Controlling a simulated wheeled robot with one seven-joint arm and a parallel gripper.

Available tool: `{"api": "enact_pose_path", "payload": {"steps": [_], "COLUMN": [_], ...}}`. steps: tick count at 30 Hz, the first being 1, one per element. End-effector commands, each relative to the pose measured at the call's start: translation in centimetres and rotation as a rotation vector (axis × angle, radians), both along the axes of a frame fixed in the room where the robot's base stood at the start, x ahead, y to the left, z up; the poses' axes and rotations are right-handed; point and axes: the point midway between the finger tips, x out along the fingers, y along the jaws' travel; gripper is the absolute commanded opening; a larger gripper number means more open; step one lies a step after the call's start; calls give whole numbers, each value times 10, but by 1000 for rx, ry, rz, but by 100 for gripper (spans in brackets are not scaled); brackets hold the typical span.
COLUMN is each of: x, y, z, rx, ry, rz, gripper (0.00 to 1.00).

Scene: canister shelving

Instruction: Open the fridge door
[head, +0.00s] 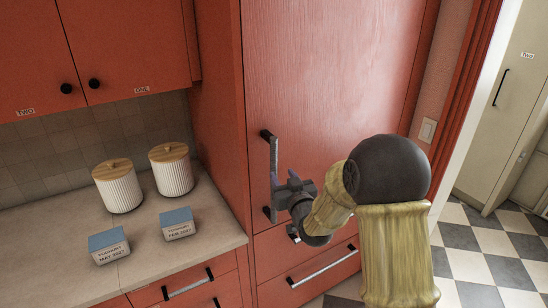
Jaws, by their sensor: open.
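The tall red door (330,80) in the middle of the head view is taken to be the fridge door. It looks shut, flush with the cabinet around it. Its vertical metal handle (273,160) with dark end mounts is on the door's left side. My wrist and arm hide part of the door's lower right.
Drawers with bar handles (323,266) sit below the door. Left, a counter (60,237) holds two white ribbed canisters (118,190) (172,173) and two blue-topped yoghurt boxes (109,248) (178,226). Open checkered floor (480,265) lies to the right, beyond a doorway.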

Motion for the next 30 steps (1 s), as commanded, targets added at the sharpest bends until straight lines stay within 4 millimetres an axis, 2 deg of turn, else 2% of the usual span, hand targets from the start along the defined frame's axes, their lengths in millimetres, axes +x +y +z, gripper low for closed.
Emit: {"api": "enact_pose_path", "payload": {"steps": [6,15,20,28,29,30], "x": [33,71,80,81,81,81], "y": [14,30,33,34,34,34], "z": [3,2,0,-1,-1,0], "rx": [0,0,0,0,0,0], "ry": [1,1,1,1,1,1], "rz": [0,0,0,0,0,0], "gripper": [41,41,41,41,37,29]}}
